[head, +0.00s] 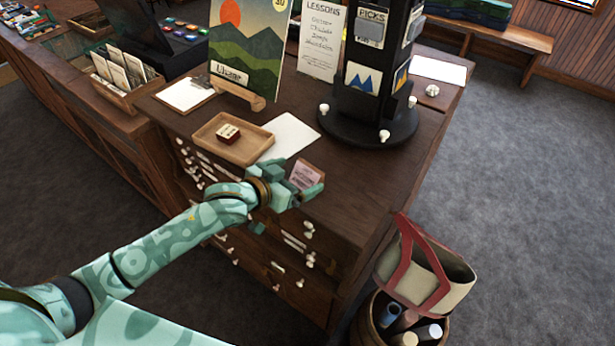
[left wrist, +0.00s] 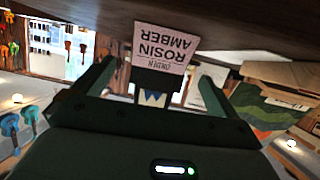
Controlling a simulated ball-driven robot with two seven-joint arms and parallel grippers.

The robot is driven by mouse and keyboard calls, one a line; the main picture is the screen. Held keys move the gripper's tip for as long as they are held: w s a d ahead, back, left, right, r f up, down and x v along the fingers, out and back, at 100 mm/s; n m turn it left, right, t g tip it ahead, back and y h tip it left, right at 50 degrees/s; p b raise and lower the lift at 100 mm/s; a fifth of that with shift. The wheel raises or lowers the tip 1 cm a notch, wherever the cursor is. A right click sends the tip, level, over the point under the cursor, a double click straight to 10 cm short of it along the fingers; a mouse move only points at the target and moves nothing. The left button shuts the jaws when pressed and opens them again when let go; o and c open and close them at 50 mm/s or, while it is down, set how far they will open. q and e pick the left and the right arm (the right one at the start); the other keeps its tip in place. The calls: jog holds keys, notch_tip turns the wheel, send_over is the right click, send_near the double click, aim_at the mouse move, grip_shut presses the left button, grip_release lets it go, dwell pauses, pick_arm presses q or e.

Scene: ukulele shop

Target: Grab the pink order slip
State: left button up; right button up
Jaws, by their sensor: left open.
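A small pale pink piece (head: 306,175) stands at the front edge of the dark wooden counter. In the left wrist view the pink face (left wrist: 162,48) shows upside down with the printed words ROSIN and AMBER. I cannot tell whether it is the order slip; no other pink slip shows clearly. My left gripper (head: 297,181) is open, with the pink piece ahead of and between its fingers in the wrist view. I see no finger closed on it. The fingers partly hide its lower part in the head view. My right gripper is not in view.
On the counter (head: 350,200) are a wooden tray (head: 251,151) with a small red box (head: 228,132), a white sheet (head: 290,136), a clipboard (head: 186,94) and a dark display stand (head: 365,125). A tote bag (head: 430,275) stands at the right.

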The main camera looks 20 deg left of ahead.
aim_at(307, 172)
pick_arm(q)
jog(key=x, duration=0.5)
jog(key=shift+f+b, duration=0.2)
jog(key=shift+b, duration=0.1)
jog(key=shift+s, duration=0.1)
jog(key=shift+c, duration=0.4)
jog(key=c, duration=1)
jog(key=shift+r, duration=0.15)
